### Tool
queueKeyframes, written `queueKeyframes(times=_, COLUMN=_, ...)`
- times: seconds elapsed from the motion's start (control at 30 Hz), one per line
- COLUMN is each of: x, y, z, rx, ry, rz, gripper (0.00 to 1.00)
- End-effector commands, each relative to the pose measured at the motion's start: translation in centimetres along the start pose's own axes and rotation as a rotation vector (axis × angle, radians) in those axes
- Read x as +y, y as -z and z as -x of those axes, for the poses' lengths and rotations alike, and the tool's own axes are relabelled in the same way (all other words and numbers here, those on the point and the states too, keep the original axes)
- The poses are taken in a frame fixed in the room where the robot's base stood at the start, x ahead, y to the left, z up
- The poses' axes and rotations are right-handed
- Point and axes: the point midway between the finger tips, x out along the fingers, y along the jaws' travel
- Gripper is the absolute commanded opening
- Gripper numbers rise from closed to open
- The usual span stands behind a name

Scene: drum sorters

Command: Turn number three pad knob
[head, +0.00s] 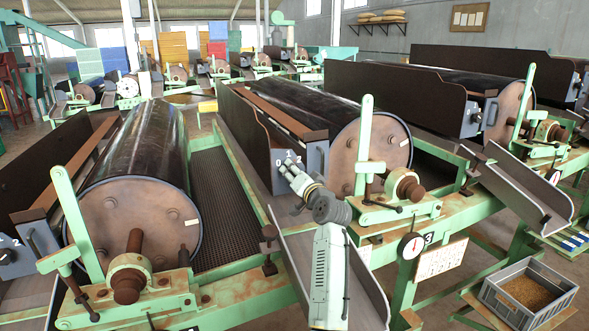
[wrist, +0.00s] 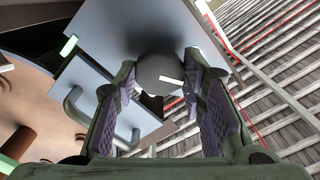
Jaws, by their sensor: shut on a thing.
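The knob (wrist: 160,66) is a dark round dial with a white pointer mark. In the wrist view it sits between the purple-padded fingers of my gripper (wrist: 163,82), which are shut on it. The white mark points to the right in that view. The knob is on a grey control box (wrist: 105,75); in the head view this box (head: 287,157) shows pale markings on its front, at the near end of the middle drum machine. There my gripper (head: 287,169) covers the knob. A plate with a 3 (head: 428,238) is on that machine's green frame.
The middle drum (head: 370,145) with its shaft and upright green lever (head: 364,145) stands right of my arm. A metal chute (head: 375,290) lies below it. Other drum machines stand left and right. A grey crate (head: 500,300) of grain is at lower right.

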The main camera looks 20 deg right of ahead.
Motion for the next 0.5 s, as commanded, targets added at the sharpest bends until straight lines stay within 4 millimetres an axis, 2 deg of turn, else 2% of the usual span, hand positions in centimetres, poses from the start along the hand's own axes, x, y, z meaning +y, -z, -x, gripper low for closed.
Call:
queueKeyframes(times=0.2, x=-0.27, y=0.24, z=-0.03, rx=0.000, ry=0.001, rz=-0.199, gripper=0.09)
queueKeyframes(times=0.5, x=-0.18, y=0.27, z=0.00, rx=0.002, ry=0.001, rz=-0.409, gripper=0.09)
